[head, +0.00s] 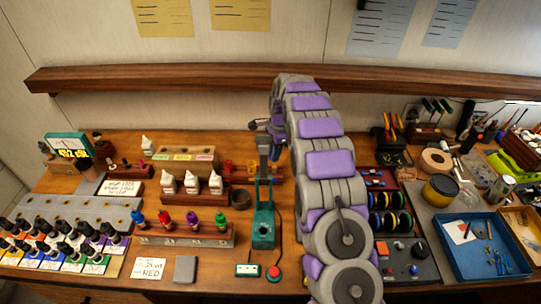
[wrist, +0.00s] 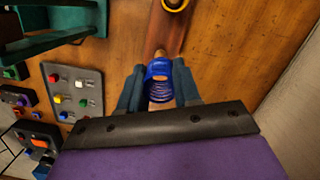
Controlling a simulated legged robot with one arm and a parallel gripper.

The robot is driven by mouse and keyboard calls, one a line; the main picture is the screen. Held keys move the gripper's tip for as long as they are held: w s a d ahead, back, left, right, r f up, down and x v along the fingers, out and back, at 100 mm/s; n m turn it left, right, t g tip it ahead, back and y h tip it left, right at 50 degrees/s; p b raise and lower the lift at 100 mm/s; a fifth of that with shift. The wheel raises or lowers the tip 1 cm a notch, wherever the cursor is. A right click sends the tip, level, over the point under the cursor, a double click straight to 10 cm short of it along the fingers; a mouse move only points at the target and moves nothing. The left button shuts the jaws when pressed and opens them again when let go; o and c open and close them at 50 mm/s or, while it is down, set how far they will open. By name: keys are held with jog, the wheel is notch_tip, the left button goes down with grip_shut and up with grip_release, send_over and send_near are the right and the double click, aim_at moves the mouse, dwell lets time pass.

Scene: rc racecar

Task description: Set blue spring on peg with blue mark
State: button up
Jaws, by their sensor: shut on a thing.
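The blue spring (wrist: 159,82) sits between the two fingers of my gripper (wrist: 159,90) in the wrist view, and the gripper is shut on it. A tan rounded tip (wrist: 160,54) shows just beyond the spring; I cannot tell whether the spring is around it or only in front of it. I cannot make out a peg with a blue mark in either view.
A wooden rack (head: 185,239) with several coloured pieces stands left of the press. White bottles (head: 191,182) stand behind it. A blue tray (head: 475,250) and a control panel (head: 404,262) are at the right. A shelf (head: 180,78) runs along the wall.

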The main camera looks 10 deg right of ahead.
jog(key=shift+d+f, duration=0.1)
jog(key=shift+f, duration=0.05)
jog(key=f+p, duration=0.1)
jog(key=d+f, duration=0.1)
jog(key=f, duration=0.1)
jog(key=shift+d+f+p, duration=0.1)
jog(key=shift+d+p, duration=0.05)
jog(key=shift+p, duration=0.2)
jog(key=shift+a, duration=0.9)
jog(key=shift+d, duration=0.9)
jog(key=shift+a+p, duration=0.3)
